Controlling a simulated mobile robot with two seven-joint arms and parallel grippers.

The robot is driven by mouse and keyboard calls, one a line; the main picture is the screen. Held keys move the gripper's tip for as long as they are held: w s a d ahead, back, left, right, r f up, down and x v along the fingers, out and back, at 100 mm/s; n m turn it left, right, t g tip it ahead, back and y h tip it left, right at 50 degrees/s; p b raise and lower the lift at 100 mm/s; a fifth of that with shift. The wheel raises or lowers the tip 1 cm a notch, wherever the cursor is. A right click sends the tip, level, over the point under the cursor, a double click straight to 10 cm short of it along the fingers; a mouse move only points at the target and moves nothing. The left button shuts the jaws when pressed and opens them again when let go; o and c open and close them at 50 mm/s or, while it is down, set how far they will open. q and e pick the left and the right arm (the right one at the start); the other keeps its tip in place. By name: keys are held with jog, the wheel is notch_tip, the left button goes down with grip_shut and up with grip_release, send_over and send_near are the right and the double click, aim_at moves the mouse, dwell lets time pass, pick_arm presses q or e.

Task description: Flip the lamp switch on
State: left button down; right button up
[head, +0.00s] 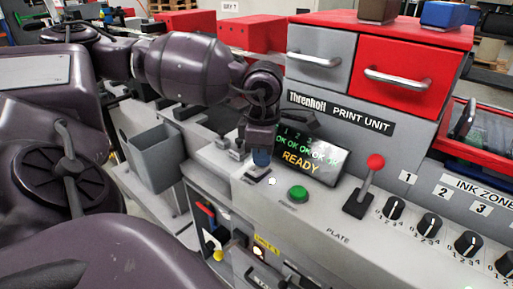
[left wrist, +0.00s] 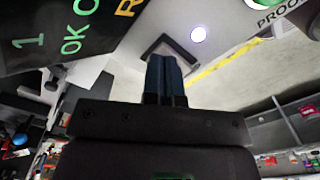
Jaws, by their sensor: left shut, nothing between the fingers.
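My left gripper (head: 261,158) is shut and empty, its blue fingers pointing down at the grey panel of the print unit. In the left wrist view its fingertips (left wrist: 164,62) lie over a dark square switch plate (left wrist: 151,47) and hide its middle. The plate shows in the head view (head: 247,179) just below the fingertips. I cannot tell whether they touch it, or which way its switch stands. A small round white lamp (head: 272,181) is right beside the plate; it looks bright in the left wrist view (left wrist: 198,34). My right gripper is not in view.
A green button (head: 298,194) and a red-knobbed lever (head: 368,182) are to the right on the panel. The READY display (head: 309,158) stands close behind the gripper. Several black knobs (head: 430,224) line the right side. A grey bin (head: 157,157) hangs at the left.

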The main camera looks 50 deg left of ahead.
pick_arm(q)
jog(key=shift+r+p, duration=0.7)
jog(key=shift+r, duration=0.9)
jog(key=shift+r+p, duration=0.4)
jog(key=shift+r, duration=0.4)
jog(key=shift+r+p, duration=0.4)
jog(key=shift+r, duration=0.45)
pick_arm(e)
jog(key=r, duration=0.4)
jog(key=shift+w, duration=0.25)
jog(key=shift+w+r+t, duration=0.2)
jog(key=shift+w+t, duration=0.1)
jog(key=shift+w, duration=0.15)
